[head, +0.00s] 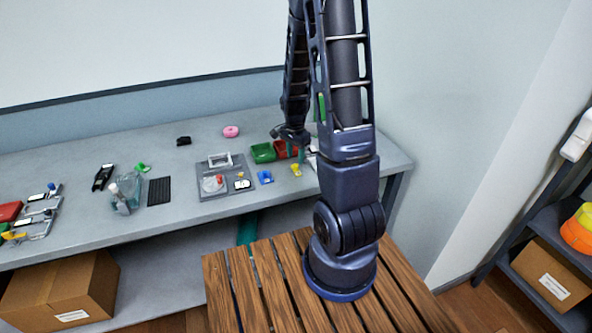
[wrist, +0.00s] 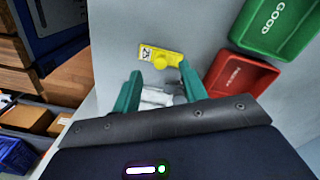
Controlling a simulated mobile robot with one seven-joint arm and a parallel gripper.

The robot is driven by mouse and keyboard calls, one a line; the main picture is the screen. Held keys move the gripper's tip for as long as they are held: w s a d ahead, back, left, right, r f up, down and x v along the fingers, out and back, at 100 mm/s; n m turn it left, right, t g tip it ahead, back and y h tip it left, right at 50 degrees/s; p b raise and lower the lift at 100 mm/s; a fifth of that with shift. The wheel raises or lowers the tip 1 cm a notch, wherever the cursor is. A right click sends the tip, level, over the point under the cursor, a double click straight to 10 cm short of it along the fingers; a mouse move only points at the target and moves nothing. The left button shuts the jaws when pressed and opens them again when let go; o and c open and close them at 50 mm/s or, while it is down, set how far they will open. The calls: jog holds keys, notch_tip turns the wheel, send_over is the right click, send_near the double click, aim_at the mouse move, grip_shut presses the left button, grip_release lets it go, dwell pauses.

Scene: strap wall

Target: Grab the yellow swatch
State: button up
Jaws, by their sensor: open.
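The yellow swatch (wrist: 161,55) lies flat on the grey bench in the wrist view, with a rounded raised part and a small pale label with dark marks at its left end. It also shows small in the head view (head: 296,169), near the bench's front edge. My gripper (wrist: 160,88) is open, its two teal fingers apart, with the swatch just beyond the fingertips and not between them. A pale, blurred item shows between the fingers; I cannot tell what it is. In the head view my arm hides part of the gripper.
A red bin (wrist: 240,85) and a green bin marked GOOD (wrist: 278,22) stand right of the swatch. A blue item (head: 265,177) lies to its left in the head view, with a grey tray (head: 208,190) farther left. Bare bench surrounds the swatch's far side.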

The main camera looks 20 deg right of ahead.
aim_at(296, 168)
jog(key=shift+w+d+f, duration=0.1)
jog(key=shift+f, duration=1.05)
jog(key=shift+d+f, duration=0.1)
jog(key=shift+f, duration=1)
grip_shut()
